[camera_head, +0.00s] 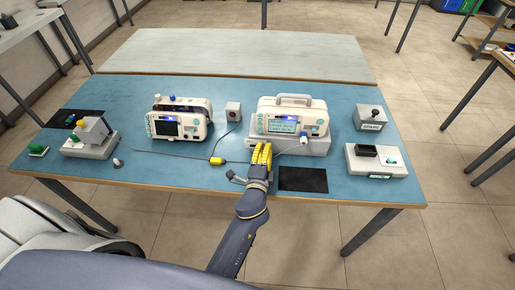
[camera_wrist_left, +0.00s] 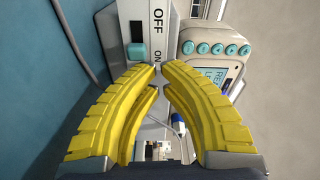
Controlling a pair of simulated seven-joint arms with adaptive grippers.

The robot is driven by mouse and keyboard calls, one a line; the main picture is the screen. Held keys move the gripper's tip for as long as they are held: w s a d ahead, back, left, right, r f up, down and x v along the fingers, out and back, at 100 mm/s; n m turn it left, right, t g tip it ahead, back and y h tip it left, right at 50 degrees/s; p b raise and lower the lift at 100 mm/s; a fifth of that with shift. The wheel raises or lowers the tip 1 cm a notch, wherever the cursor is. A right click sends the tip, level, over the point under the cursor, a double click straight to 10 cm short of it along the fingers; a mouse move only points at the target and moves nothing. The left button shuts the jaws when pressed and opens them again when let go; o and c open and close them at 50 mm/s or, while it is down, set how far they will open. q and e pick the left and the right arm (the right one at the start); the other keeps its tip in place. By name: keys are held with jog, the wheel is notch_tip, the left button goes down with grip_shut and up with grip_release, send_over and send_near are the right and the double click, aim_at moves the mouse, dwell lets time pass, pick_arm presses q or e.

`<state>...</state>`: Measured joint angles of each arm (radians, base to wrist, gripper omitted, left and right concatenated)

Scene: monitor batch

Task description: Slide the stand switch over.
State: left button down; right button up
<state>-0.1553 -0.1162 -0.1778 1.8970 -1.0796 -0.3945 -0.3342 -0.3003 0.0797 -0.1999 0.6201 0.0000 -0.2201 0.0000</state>
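The stand (camera_head: 318,147) is a light grey base under the right-hand monitor (camera_head: 291,115) on the blue table. In the left wrist view its switch (camera_wrist_left: 137,52) is a teal slider in a dark slot, beside a label (camera_wrist_left: 158,35) reading OFF and ON. The slider sits level with the ON letters. My left gripper (camera_head: 262,147) is at the stand's front left. In the left wrist view its yellow fingertips (camera_wrist_left: 160,68) come together just below and right of the slider; contact cannot be told. Nothing shows between them. The head view hides the switch behind the gripper. My right gripper is out of view.
A cable with a yellow piece (camera_head: 216,160) runs left of my gripper. A black mat (camera_head: 303,179) lies to its right. Other devices (camera_head: 376,161) stand at the right end.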

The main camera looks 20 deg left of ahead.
pick_arm(q)
jog(key=shift+s+a, duration=0.2)
jog(key=shift+a, duration=0.55)
jog(key=shift+d, duration=0.25)
dwell(0.4)
jog(key=shift+s+d+r, duration=0.25)
jog(key=shift+s+r, duration=0.05)
jog(key=shift+s, duration=0.6)
jog(key=shift+s+d+r, duration=0.25)
jog(key=shift+s+r, duration=0.1)
jog(key=shift+s, duration=0.55)
jog(key=shift+s+d+r, duration=0.25)
jog(key=shift+s+r, duration=0.05)
jog(key=shift+s, duration=0.6)
